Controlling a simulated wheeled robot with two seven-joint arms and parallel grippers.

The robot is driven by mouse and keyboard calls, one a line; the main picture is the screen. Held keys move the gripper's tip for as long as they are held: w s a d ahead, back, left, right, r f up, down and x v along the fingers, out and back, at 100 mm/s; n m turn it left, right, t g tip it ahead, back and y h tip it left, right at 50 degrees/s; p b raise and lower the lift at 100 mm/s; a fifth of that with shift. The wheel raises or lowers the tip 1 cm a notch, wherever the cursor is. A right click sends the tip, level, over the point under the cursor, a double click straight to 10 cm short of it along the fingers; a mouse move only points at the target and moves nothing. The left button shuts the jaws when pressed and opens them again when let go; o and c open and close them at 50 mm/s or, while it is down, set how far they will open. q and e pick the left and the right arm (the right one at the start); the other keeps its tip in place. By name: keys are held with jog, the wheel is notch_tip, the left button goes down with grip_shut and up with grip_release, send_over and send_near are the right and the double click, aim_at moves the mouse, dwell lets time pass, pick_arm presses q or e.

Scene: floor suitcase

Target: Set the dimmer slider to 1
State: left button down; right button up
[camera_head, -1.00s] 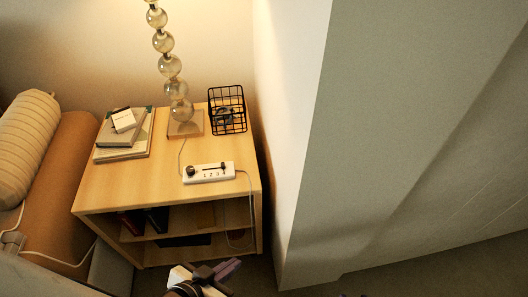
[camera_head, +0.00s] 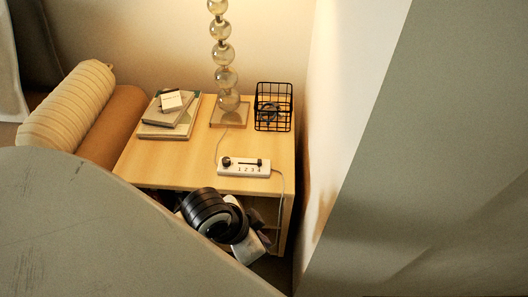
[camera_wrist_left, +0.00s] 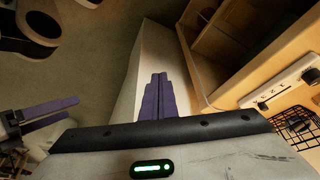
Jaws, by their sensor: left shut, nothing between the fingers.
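The dimmer (camera_head: 244,167) is a white strip on the front of the wooden bedside table's top. It has a round black knob at its left end, a dark slot and the marks 1 2 3 4. The small dark slider handle (camera_head: 260,162) appears near the slot's right end, by the 4. The dimmer also shows at the right of the left wrist view (camera_wrist_left: 285,85). My left gripper (camera_wrist_left: 158,78) has its purple fingers together and empty, apart from the dimmer. In the head view its fingers are mostly hidden below the tabletop front. My right gripper (camera_wrist_left: 78,110) shows two separated purple fingers.
The table (camera_head: 165,172) also holds books (camera_head: 170,118), a glass-ball lamp (camera_head: 226,77) and a black wire basket (camera_head: 273,107). A cable runs from the dimmer over the table's right side. A pale wall (camera_head: 340,110) stands close on the right.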

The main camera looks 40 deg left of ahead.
pick_arm(q)
jog(key=w+a+r+m, duration=0.2)
jog(key=w, duration=0.3)
jog(key=w+a+r+m+g, duration=0.1)
jog(key=w+a+r+m, duration=0.1)
jog(key=w, duration=0.3)
jog(key=w+a+r+m+g, duration=0.1)
jog(key=w+a+r+m, duration=0.1)
jog(key=w, duration=0.3)
jog(key=shift+w+a+m+h, duration=0.3)
jog(key=shift+a+m+h, duration=0.1)
jog(key=shift+a, duration=0.05)
notch_tip(320, 180, up, 6)
send_over(267, 164)
jog(key=b+x, duration=0.2)
jog(key=x, duration=0.8)
jog(key=shift+d+f+b, duration=0.15)
jog(key=shift+b, duration=0.25)
jog(key=a, duration=0.1)
jog(key=s+a, duration=0.1)
jog(key=shift+s+a+r, duration=0.25)
jog(key=shift+s+a, duration=0.05)
jog(key=shift+a, duration=0.05)
jog(key=shift+s+a, duration=0.3)
jog(key=shift+a, duration=0.15)
pick_arm(e)
jog(key=shift+a+f, duration=0.15)
jog(key=shift+f, duration=0.5)
jog(key=shift+w, duration=0.1)
